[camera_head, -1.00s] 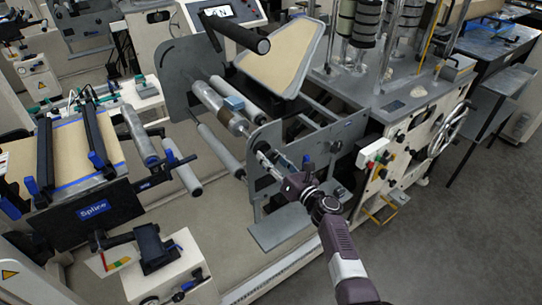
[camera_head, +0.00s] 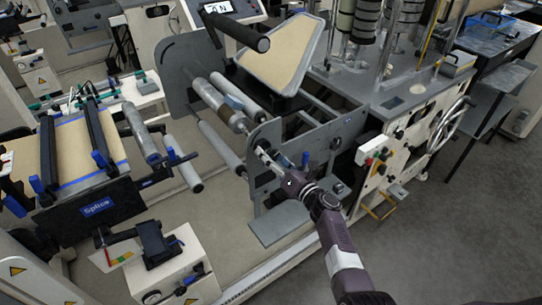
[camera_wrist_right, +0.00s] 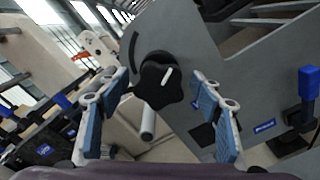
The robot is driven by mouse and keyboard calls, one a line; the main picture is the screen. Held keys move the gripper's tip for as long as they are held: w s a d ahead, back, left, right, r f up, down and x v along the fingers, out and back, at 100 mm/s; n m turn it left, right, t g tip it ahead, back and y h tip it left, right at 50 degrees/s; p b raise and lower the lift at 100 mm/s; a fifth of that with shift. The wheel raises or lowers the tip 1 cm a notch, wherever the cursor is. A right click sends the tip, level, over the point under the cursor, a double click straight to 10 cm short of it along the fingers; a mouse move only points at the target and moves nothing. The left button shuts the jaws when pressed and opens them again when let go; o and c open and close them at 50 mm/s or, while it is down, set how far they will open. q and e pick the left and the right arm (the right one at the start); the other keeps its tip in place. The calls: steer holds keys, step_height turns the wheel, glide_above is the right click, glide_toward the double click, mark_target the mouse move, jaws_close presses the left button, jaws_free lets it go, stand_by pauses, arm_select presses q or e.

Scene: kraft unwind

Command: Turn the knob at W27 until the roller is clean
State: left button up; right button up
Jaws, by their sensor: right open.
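A black star-shaped knob (camera_wrist_right: 160,82) with a white mark sits on a grey side plate (camera_wrist_right: 190,40) in the wrist view. My right gripper (camera_wrist_right: 158,108) is open, with blue finger pads to the left and right of the knob and a gap on each side. In the head view my right gripper (camera_head: 266,156) is at the near side plate and hides the knob. The metal roller (camera_head: 213,97) runs back from this plate, with a brownish band near its near end. No W27 label is readable. My left gripper is not in view.
A splice table (camera_head: 78,150) is at left, and a white control cabinet (camera_head: 400,150) stands right of my arm. Open floor lies at lower right.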

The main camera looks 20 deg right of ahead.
mark_target(273, 157)
steer(key=shift+s+d+p, duration=0.15)
steer(key=shift+s+p, duration=0.25)
steer(key=p+v, duration=0.2)
steer(key=v, duration=0.3)
steer(key=shift+r, duration=0.1)
steer(key=shift+s+d+p, duration=0.15)
steer(key=shift+s+p, duration=0.15)
steer(key=shift+s, duration=0.25)
